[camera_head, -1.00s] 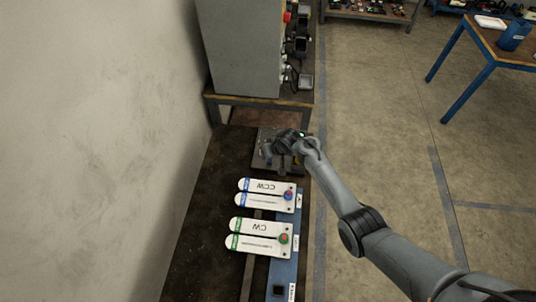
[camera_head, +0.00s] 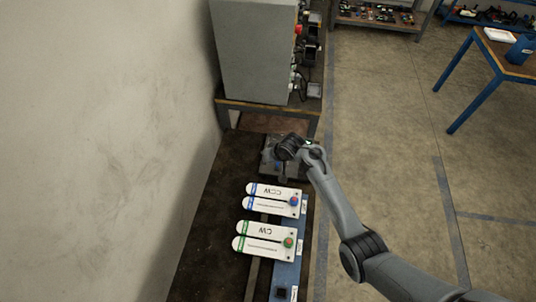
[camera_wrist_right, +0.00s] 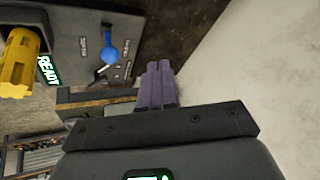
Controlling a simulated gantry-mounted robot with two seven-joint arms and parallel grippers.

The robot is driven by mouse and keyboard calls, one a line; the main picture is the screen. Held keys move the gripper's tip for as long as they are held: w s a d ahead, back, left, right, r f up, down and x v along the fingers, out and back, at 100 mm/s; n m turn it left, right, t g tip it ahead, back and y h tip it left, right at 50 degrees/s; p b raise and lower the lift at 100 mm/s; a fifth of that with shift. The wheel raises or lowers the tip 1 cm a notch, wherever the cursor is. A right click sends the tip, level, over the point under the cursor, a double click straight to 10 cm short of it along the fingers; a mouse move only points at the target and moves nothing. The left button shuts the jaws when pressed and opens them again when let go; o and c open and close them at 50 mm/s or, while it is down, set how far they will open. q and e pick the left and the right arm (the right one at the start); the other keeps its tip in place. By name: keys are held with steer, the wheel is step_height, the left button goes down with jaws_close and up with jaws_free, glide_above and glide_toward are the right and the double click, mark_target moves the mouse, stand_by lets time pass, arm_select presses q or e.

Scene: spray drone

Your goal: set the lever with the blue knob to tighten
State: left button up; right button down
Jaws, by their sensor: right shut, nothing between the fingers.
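In the right wrist view, the blue knob (camera_wrist_right: 110,55) sits on a dark grey panel (camera_wrist_right: 150,28), on a lever whose exact setting I cannot tell. Small white markings beside it are too small to read. My right gripper (camera_wrist_right: 158,72) is shut and empty, its purple fingers together to the right of and below the knob in the picture, apart from it. In the head view, my right wrist is over the dark device (camera_head: 268,160) at the bench's far end and hides much of it. My left gripper is not in view.
CCW (camera_head: 272,190) and CW (camera_head: 262,230) plates lie on the bench. A grey cabinet (camera_head: 253,50) stands behind, and a pale wall (camera_head: 110,150) runs along the left.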

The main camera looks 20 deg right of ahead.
steer(key=shift+s+a+r, duration=0.1)
steer(key=shift+s+r, duration=0.1)
steer(key=shift+r, duration=0.55)
steer(key=shift+s+a+r, duration=0.1)
steer(key=shift+s+r, duration=0.05)
steer(key=shift+r, duration=0.6)
